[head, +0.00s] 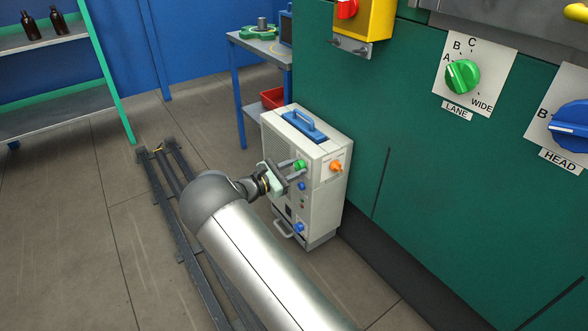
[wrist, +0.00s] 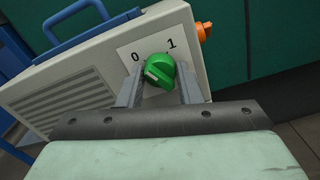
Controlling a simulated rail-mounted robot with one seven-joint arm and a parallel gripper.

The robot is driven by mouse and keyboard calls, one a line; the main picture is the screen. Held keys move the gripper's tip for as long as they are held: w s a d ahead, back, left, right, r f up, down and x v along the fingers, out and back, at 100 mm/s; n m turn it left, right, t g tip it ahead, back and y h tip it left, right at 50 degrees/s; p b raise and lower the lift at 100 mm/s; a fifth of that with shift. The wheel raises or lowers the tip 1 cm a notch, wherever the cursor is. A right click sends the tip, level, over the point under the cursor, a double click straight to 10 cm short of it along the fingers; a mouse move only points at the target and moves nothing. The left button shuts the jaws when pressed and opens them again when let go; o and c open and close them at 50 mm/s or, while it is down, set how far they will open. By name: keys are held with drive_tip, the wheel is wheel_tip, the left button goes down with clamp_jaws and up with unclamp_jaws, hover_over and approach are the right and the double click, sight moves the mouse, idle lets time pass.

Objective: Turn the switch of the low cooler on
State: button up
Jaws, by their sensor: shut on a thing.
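The low cooler (head: 322,205) is a light grey box standing on the floor against the green machine. Its green switch knob (wrist: 160,71) sits on a white plate (wrist: 128,54) marked 0 and 1. The knob's white mark shows on its left side in the wrist view, nearer the 0 than the 1. My gripper (wrist: 159,90) has a finger on each side of the knob and is shut on it. In the head view the knob (head: 299,164) is at the tips of my gripper (head: 291,170); the fingers partly hide the plate there.
An orange knob (head: 336,166) sticks out at the cooler's right edge, and a blue handle (head: 304,126) is on top. Small buttons and a blue knob (head: 299,227) sit lower on the front. A blue table (head: 240,96) with a red bin (head: 272,98) stands behind.

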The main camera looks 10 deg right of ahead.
drive_tip(key=shift+f+m+b, duration=0.1)
drive_tip(key=shift+m+b, duration=2.25)
drive_tip(key=shift+m, duration=4.95)
drive_tip(key=o, duration=1)
drive_tip(key=shift+c, duration=0.2)
drive_tip(key=p+v, duration=0.5)
drive_tip(key=v, duration=1.2)
drive_tip(key=shift+a, duration=0.25)
